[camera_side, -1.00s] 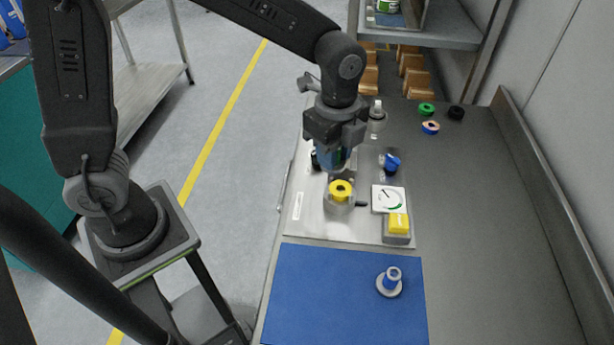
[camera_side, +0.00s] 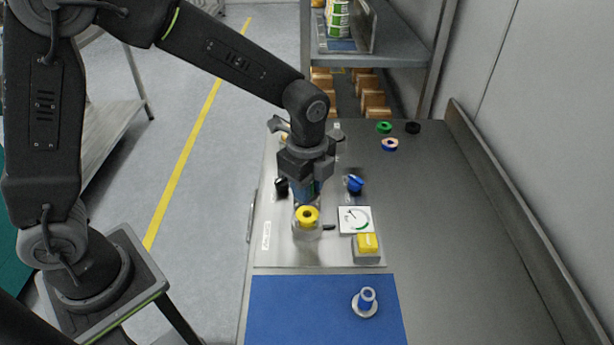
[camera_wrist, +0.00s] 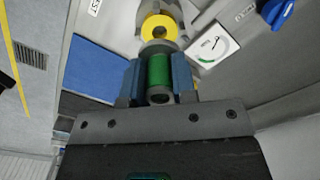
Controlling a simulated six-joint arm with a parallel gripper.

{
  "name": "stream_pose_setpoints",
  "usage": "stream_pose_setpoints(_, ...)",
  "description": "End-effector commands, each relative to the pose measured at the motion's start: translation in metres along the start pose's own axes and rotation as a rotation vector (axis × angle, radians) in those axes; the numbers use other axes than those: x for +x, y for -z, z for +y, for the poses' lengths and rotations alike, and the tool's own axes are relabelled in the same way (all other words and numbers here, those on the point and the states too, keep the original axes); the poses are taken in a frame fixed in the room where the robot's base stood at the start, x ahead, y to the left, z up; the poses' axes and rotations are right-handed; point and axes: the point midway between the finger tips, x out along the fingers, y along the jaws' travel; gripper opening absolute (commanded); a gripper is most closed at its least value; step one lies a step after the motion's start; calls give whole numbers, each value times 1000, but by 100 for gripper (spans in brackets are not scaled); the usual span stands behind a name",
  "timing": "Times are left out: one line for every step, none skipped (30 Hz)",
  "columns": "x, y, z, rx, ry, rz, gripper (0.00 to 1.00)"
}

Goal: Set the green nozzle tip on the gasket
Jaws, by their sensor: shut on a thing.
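My gripper (camera_wrist: 159,82) is shut on the green nozzle tip (camera_wrist: 159,70), its blue fingers on either side of the green band. Grey parts of the tip show at both ends. The yellow gasket (camera_side: 307,216) is a ring on the clear and grey holder at the front of the machine plate. It also shows in the wrist view (camera_wrist: 159,26), just beyond the tip's far end. In the side view my gripper (camera_side: 308,190) is just behind and above the gasket and hides the tip. I cannot tell whether tip and gasket touch.
The plate carries a blue knob (camera_side: 355,183), a black knob (camera_side: 282,187), a gauge (camera_side: 355,220) and a yellow button (camera_side: 367,243). A blue-and-white nozzle (camera_side: 366,301) stands on the blue mat (camera_side: 290,310). Several loose rings lie behind. The bench at right is clear.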

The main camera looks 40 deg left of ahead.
Motion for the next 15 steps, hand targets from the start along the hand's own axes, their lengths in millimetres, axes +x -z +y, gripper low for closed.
stream_pose_setpoints(4,0,0,0,-2,0,0)
stream_pose_setpoints(6,0,0,0,-2,0,0)
stream_pose_setpoints(9,0,0,0,-1,0,0)
stream_pose_setpoints(11,0,0,0,-2,0,0)
stream_pose_setpoints(13,0,0,0,-2,-1,0)
stream_pose_setpoints(15,0,0,0,-3,-1,0)
stream_pose_setpoints(17,0,0,0,-2,-1,0)
stream_pose_setpoints(19,0,0,0,-2,0,0)
stream_pose_setpoints(22,0,0,0,-2,0,0)
stream_pose_setpoints(24,0,1,0,-2,-1,0)
stream_pose_setpoints(26,0,1,0,-3,-1,0)
stream_pose_setpoints(29,0,0,0,-2,-1,0)
stream_pose_setpoints(30,0,0,0,-2,0,0)
stream_pose_setpoints(32,0,0,0,-1,0,0)
stream_pose_setpoints(34,0,0,0,-1,0,0)
